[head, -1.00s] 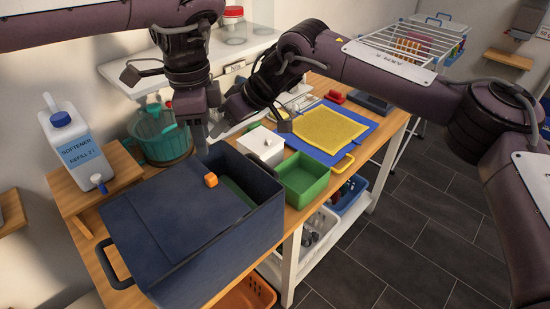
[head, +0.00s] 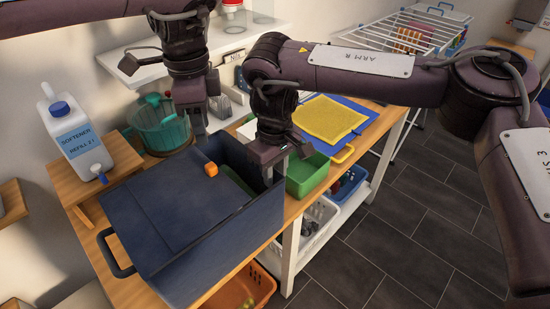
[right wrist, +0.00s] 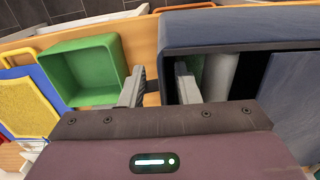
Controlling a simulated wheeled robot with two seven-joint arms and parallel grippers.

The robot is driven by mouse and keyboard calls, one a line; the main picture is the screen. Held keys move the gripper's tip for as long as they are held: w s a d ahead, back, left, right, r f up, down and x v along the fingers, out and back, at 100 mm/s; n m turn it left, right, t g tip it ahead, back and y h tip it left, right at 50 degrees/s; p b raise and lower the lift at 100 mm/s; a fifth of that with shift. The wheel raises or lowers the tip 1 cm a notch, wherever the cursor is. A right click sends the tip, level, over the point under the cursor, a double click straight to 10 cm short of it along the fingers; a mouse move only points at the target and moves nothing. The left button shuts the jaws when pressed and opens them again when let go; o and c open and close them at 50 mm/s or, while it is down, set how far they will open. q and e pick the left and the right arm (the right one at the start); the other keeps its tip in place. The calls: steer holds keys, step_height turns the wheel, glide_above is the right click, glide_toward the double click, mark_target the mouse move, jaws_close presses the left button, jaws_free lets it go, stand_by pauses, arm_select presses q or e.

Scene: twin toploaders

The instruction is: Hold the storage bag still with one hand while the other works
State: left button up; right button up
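The storage bag (head: 215,245) is a dark blue box-shaped bag on the wooden bench. A flat cover panel (head: 165,215) lies over its left part, and its right part is open. A small orange block (head: 211,170) sits at the panel's edge. My left gripper (head: 202,138) points down at the bag's far rim; its fingertip gap is unclear. My right gripper (head: 271,172) is at the bag's right end. In the right wrist view the bag's end wall (right wrist: 164,45) lies between its spread fingers (right wrist: 160,88), one outside and one inside, with gaps visible.
A green bin (head: 306,176) stands close right of the bag. A yellow cloth (head: 330,120) lies on a blue board beyond it. A softener jug (head: 75,140) and a teal bucket (head: 160,130) stand at the left. Baskets sit on the shelf below.

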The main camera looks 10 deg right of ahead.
steer(key=shift+f, duration=0.45)
jaws_close()
arm_select(q)
steer(key=shift+o, duration=0.6)
